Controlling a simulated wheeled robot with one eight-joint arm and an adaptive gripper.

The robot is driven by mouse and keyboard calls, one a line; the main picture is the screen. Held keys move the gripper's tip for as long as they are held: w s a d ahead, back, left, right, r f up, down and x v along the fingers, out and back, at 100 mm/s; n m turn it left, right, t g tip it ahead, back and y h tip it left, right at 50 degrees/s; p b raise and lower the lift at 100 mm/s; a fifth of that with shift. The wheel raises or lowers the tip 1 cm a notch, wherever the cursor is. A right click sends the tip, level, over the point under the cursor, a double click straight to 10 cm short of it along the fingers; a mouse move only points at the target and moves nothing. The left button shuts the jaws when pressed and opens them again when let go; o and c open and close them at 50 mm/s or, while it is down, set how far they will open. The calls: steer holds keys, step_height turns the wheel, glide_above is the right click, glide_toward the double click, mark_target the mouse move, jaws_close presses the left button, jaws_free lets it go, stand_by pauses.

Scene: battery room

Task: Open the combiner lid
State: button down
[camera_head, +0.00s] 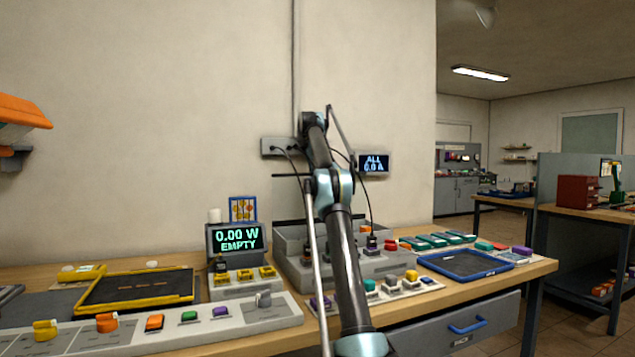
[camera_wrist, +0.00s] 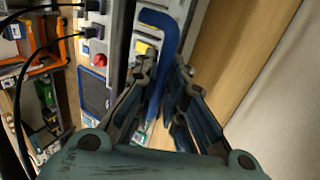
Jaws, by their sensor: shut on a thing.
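In the wrist view, my gripper (camera_wrist: 164,72) is shut on a bent blue handle (camera_wrist: 160,22). The handle passes between the two fingertips and runs down behind them. Beside it is a pale grey panel (camera_wrist: 117,40). In the head view, a grey box (camera_head: 289,243), which looks like the combiner, stands at the back of the bench, partly behind my arm. My arm crosses in front of it, and my gripper cannot be made out there. I cannot tell the lid's position from this view.
A display reading 0.00 W EMPTY (camera_head: 237,238) stands left of the box. A yellow-rimmed tray (camera_head: 86,306) lies at left and a blue tray (camera_head: 430,266) at right. Black cables (camera_head: 366,200) hang by the wall display (camera_head: 374,163). A drawer (camera_head: 420,333) is below.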

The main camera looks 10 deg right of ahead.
steer(key=shift+r, duration=0.1)
stand_by(0.4)
steer(key=c, duration=1.7)
jaws_free()
steer(key=shift+o, duration=0.2)
steer(key=shift+s, duration=0.2)
